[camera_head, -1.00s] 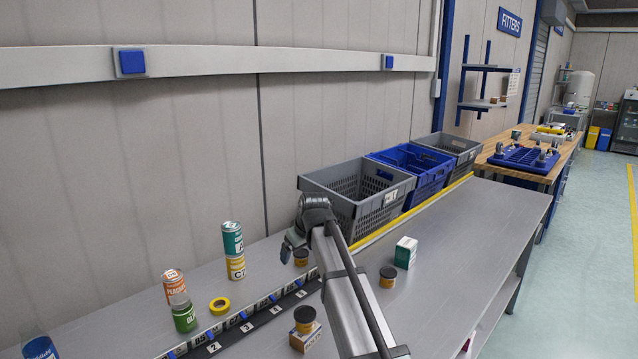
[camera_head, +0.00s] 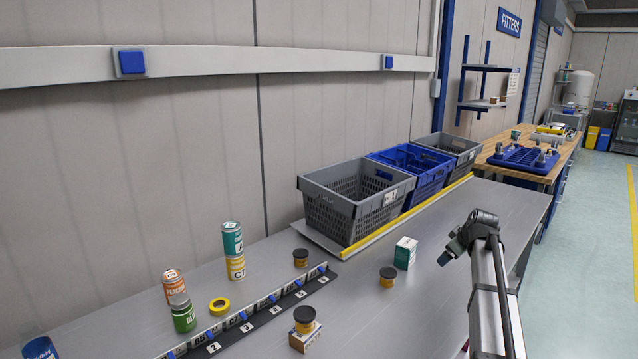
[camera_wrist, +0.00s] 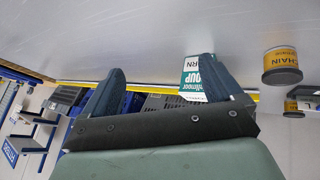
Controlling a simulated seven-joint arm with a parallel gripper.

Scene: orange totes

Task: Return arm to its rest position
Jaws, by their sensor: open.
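My gripper (camera_head: 449,252) is at the end of my arm, over the right part of the grey bench (camera_head: 400,325). In the wrist view my gripper (camera_wrist: 155,90) has its two dark fingers spread wide with nothing between them. A white and green box (camera_head: 405,253) stands on the bench to the left of the gripper. In the wrist view the box (camera_wrist: 190,72) shows partly behind one finger; the two look apart in the head view.
A grey tote (camera_head: 335,215), a blue tote (camera_head: 425,175) and another grey tote (camera_head: 462,148) line the wall side. Small black-and-yellow tins (camera_head: 388,277), stacked cans (camera_head: 234,250), a yellow tape roll (camera_head: 219,306) and a numbered strip (camera_head: 262,318) are on the bench. The bench's right front is clear.

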